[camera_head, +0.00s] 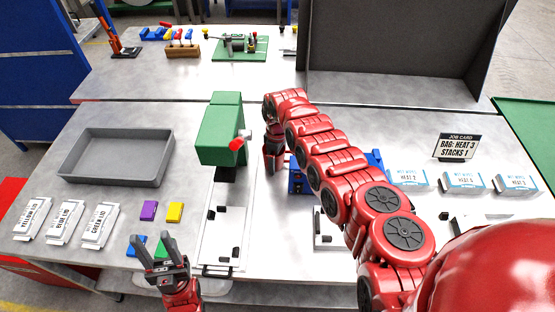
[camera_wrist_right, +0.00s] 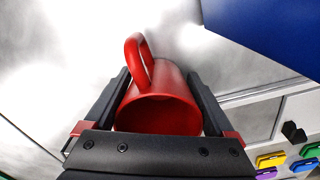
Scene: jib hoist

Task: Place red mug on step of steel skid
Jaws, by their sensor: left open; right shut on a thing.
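The red mug (camera_wrist_right: 160,108) is between the two dark fingers of my right gripper (camera_wrist_right: 163,100) in the right wrist view. Its open mouth faces that camera and its handle stands up at the top. In the head view my right gripper (camera_head: 272,160) is beside the green machine, and I cannot make out the mug there. My left gripper (camera_head: 154,243) is open and empty at the front left, over small blue and green blocks. A pale metal frame (camera_head: 222,240) lies in front of the green machine; I cannot tell whether it is the steel skid.
The green machine (camera_head: 219,135) has a red knob (camera_head: 237,144). A grey tray (camera_head: 117,157) stands at left, with white lid packets (camera_head: 64,222) in front. A blue object (camera_head: 297,182) is partly behind my right arm. White boxes (camera_head: 463,181) and a job card (camera_head: 458,147) stand at right.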

